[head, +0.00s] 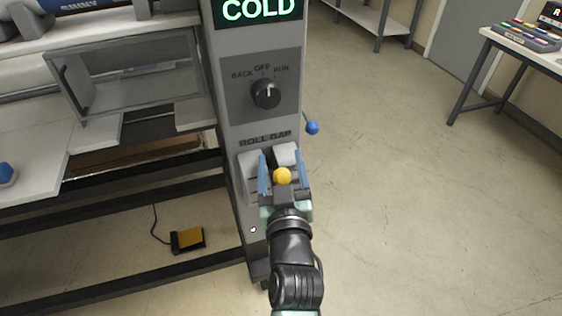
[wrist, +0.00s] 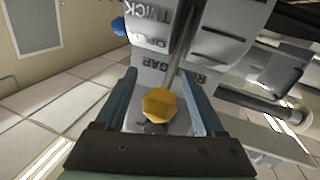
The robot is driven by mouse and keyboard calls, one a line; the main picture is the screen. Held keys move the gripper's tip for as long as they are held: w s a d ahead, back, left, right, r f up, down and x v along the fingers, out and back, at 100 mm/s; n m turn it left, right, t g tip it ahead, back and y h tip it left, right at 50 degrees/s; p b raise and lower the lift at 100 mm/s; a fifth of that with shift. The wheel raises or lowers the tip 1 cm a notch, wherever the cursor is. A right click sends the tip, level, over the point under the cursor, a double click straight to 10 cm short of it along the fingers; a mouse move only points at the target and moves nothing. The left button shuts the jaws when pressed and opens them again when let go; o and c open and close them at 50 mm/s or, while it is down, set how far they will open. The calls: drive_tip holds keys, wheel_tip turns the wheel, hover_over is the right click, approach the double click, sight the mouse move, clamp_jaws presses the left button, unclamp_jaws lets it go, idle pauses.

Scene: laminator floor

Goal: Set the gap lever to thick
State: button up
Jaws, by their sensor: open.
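The gap lever's yellow knob (head: 282,176) is at the ROLL GAP plate (head: 250,170) on the grey machine column, below the mode dial. It also shows in the wrist view (wrist: 158,106), between the two blue fingers. My gripper (head: 280,156) is open, with one finger on each side of the knob. Whether a finger touches it I cannot tell. In the wrist view the word THICK (wrist: 158,14) is printed near the top of the light plate, beyond the knob.
A black dial (head: 265,94) marked BACK, OFF, RUN sits above, under a green COLD display (head: 260,9). A blue ball knob (head: 312,128) sticks out at the column's right side. A yellow foot pedal (head: 188,239) lies on the floor at left.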

clamp_jaws()
idle(0.3)
idle(1.1)
